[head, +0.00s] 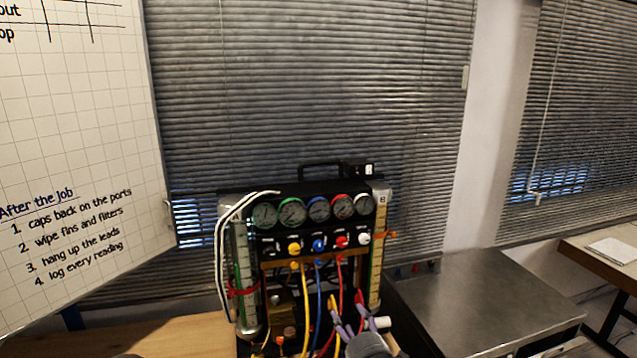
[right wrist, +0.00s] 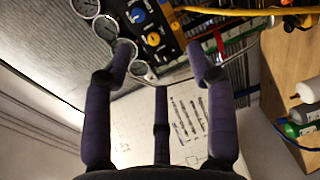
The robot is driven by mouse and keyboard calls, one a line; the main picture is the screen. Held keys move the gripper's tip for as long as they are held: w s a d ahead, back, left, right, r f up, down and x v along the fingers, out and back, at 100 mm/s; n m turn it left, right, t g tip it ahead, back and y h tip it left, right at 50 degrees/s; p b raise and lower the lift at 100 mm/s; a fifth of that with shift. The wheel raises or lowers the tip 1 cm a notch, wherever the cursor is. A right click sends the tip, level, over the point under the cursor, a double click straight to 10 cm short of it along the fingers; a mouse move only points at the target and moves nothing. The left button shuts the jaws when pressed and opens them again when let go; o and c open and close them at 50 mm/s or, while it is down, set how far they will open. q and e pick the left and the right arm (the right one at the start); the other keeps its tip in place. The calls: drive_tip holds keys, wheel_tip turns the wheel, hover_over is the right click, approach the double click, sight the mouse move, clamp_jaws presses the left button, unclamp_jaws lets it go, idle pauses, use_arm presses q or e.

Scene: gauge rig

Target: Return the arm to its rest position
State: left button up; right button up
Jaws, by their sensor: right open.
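My right gripper (head: 350,322) is at the bottom of the head view, in front of the lower right part of the gauge rig (head: 318,188). In the right wrist view the right gripper (right wrist: 165,65) has its purple fingers spread apart with nothing between them. The rig carries a row of round gauges (head: 319,209) with coloured knobs (head: 319,245) below them. Yellow, blue and red hoses (head: 319,290) hang from the front of the rig. My left gripper is not in view.
A metal-topped cabinet (head: 480,300) stands right of the rig, and a wooden surface (head: 180,336) lies to its left. A whiteboard (head: 80,130) with written notes stands at the left. Bottles (right wrist: 305,115) stand on a wooden surface in the right wrist view. Blinds (head: 310,90) hang behind.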

drive_tip(key=s+d+f+m+g+b, duration=0.1)
drive_tip(key=s+f+m+g, duration=0.25)
drive_tip(key=f, duration=0.75)
drive_tip(key=s+d+f+m+g+h+b, duration=0.15)
drive_tip(key=f+m, duration=0.35)
drive_tip(key=f, duration=0.5)
drive_tip(key=s+f+m+g+y, duration=0.1)
drive_tip(key=s+f+m+g, duration=0.25)
drive_tip(key=f, duration=0.75)
drive_tip(key=s+f+m+g+b, duration=0.1)
drive_tip(key=s+f+m+g, duration=0.6)
drive_tip(key=s+f+m, duration=0.5)
drive_tip(key=s+f, duration=0.5)
drive_tip(key=s, duration=0.3)
drive_tip(key=shift+s+b, duration=0.3)
drive_tip(key=shift+s, duration=0.1)
drive_tip(key=shift+d+f+g, duration=0.1)
drive_tip(key=shift+g, duration=0.15)
